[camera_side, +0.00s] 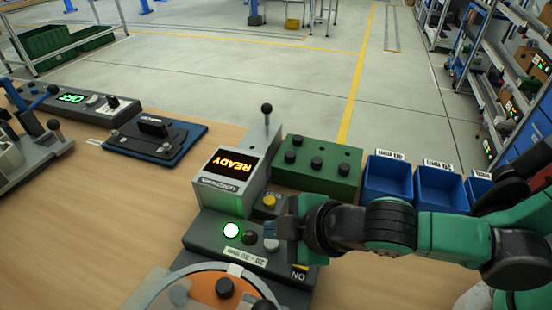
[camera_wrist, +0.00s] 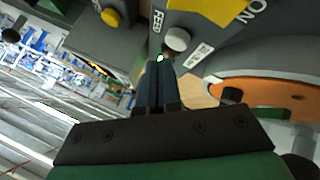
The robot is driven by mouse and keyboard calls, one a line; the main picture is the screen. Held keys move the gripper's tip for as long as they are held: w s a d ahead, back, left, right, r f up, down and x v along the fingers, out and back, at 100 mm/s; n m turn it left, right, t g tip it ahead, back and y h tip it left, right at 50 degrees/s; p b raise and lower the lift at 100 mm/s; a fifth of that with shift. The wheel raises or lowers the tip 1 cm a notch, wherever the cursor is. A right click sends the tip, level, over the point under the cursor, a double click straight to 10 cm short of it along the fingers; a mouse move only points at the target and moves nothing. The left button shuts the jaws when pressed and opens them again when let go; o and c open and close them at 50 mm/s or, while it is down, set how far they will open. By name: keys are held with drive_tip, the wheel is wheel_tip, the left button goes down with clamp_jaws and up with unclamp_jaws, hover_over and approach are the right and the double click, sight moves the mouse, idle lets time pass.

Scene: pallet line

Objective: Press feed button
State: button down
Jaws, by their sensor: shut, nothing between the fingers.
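The feed button is a round pale grey button (camera_wrist: 177,39) beside a label reading FEED in the wrist view. My gripper (camera_wrist: 160,62) is shut and empty, its fingertips just beside and below that button in the picture. Whether they touch it I cannot tell. In the side view my gripper (camera_side: 272,229) is over the right part of the dark grey control box (camera_side: 205,238).
Behind stand a READY display (camera_side: 231,165), a yellow button (camera_side: 269,201) and a green block with black knobs (camera_side: 315,170). An orange round disc (camera_side: 222,290) is in front.

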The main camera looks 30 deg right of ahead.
sight(277, 245)
drive_tip(key=shift+r, duration=0.15)
drive_tip(key=shift+r, duration=2.4)
drive_tip(key=d+r+m+g+h, duration=0.1)
drive_tip(key=d+m+h, duration=0.3)
drive_tip(key=d+m, duration=1)
drive_tip(key=d+r, duration=0.1)
drive_tip(key=d, duration=0.7)
drive_tip(key=shift+w, duration=0.35)
drive_tip(key=shift+r, duration=0.1)
